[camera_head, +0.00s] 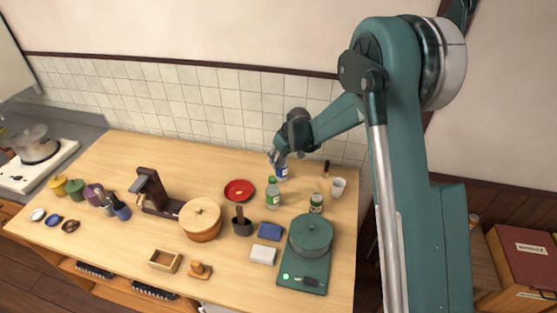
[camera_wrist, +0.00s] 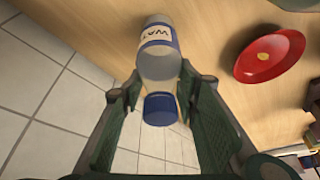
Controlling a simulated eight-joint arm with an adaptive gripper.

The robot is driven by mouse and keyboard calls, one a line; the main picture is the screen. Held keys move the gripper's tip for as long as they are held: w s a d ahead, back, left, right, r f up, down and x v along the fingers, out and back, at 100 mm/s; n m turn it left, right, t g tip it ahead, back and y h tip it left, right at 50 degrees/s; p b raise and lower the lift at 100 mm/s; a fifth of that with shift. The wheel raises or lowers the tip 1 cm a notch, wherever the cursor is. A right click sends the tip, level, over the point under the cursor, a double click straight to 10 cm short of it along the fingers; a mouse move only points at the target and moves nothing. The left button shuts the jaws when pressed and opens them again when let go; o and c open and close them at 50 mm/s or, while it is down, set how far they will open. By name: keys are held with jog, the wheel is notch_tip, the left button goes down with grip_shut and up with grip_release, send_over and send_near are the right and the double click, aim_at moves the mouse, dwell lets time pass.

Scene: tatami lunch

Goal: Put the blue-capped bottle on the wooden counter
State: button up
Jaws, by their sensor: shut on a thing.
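The blue-capped bottle (camera_wrist: 160,62) is clear with a white and blue label, and its blue cap (camera_wrist: 160,108) faces the camera in the wrist view. My gripper (camera_wrist: 158,88) has one finger on each side of it, shut on its upper part. In the head view the bottle (camera_head: 281,173) shows below my gripper (camera_head: 279,160), at the back of the wooden counter (camera_head: 130,200) near the tiled wall. I cannot tell whether its base touches the wood.
A red plate (camera_head: 239,190) and a green-capped bottle (camera_head: 272,194) stand close by. A jar (camera_head: 316,203), a white cup (camera_head: 338,187) and a green pot (camera_head: 311,234) are to the right. The counter behind the red plate is clear.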

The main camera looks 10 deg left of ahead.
aim_at(285, 165)
jog(key=shift+f, duration=0.15)
jog(key=o, duration=0.9)
jog(key=v, duration=1.2)
dwell(0.4)
